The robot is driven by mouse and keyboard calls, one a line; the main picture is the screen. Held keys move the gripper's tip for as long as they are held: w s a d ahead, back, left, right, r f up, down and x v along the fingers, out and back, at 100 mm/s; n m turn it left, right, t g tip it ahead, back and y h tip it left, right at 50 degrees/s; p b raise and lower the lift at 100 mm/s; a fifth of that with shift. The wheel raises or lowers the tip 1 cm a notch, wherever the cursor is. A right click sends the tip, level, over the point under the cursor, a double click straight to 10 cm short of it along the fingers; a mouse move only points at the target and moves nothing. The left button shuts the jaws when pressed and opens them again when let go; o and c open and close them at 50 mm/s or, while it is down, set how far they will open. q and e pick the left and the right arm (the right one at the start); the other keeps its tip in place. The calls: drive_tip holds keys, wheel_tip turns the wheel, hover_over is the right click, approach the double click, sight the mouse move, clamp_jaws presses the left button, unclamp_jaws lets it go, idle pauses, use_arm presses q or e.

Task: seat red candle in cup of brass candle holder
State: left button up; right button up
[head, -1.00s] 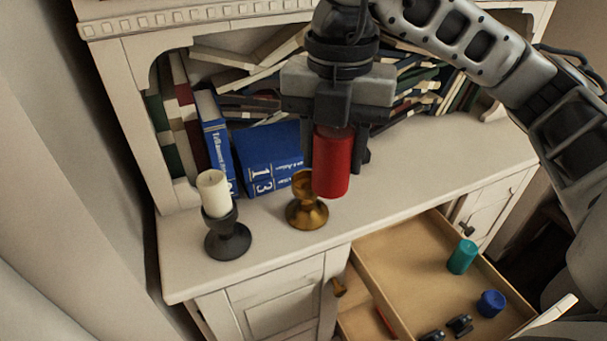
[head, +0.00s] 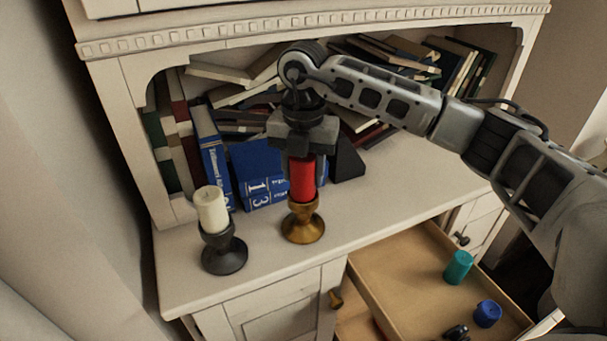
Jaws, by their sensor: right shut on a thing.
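The red candle (head: 302,180) is upright in my right gripper (head: 303,172), which points down with its fingers on either side of it. The brass candle holder (head: 303,225) stands on the cabinet top directly under the candle. The candle's lower end meets the holder's cup in the picture; the cup's inside is hidden, so I cannot tell how deep the candle sits. The candle's top is hidden by the gripper. My left gripper is not in view.
A dark holder (head: 225,252) with a white candle (head: 211,209) stands to the left. Blue books (head: 259,172) and other books fill the shelf behind. An open drawer (head: 400,275) below holds a teal candle (head: 458,267) and a blue one (head: 487,313). The counter's right side is clear.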

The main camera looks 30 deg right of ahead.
drive_tip(key=shift+f, duration=1.1)
drive_tip(key=o, duration=1)
wheel_tip(320, 180, up, 12)
drive_tip(key=shift+r+b, duration=0.2)
drive_tip(key=shift+b, duration=0.2)
